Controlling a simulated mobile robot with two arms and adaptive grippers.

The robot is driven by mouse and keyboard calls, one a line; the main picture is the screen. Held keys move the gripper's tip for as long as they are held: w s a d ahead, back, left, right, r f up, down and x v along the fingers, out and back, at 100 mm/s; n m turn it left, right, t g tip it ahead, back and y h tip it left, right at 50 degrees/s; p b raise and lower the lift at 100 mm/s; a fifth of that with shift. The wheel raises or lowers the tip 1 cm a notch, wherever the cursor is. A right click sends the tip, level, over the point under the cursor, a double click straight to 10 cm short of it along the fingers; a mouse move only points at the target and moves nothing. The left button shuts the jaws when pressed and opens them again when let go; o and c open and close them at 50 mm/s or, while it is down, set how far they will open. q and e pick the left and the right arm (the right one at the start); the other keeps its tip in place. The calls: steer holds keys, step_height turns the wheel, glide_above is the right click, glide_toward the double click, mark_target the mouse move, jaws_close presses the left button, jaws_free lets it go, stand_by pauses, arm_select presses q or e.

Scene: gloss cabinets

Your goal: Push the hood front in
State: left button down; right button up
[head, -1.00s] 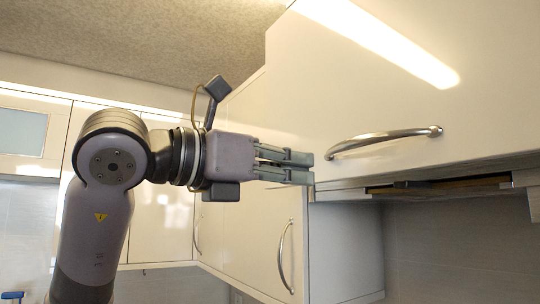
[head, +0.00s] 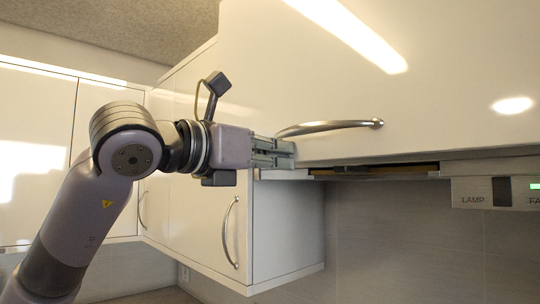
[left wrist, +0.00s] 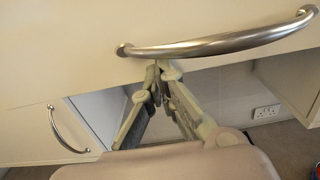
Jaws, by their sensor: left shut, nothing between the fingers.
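The hood front (head: 430,105) is a large glossy white panel with a curved metal bar handle (head: 335,126) near its lower edge. A dark gap with a wooden strip shows under that edge. My left gripper (head: 288,153) is shut and empty, its fingertips at the panel's lower left part, just below the handle's left end. In the left wrist view the fingertips (left wrist: 160,70) come together under the left end of the handle (left wrist: 220,42). I cannot tell whether they touch the panel. My right gripper is out of view.
A control strip (head: 495,190) marked LAMP, with a green light, is under the panel at the right. A lower white cabinet (head: 205,215) with its own handle hangs at the left. A grey tiled wall (head: 400,245) is behind. Free space lies below the hood.

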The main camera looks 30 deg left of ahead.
arm_select(q)
steer(key=x, duration=1)
steer(key=shift+w+d+f, duration=0.15)
steer(key=shift+w+d, duration=0.1)
steer(key=shift+w, duration=0.1)
steer(key=shift+s+a, duration=0.1)
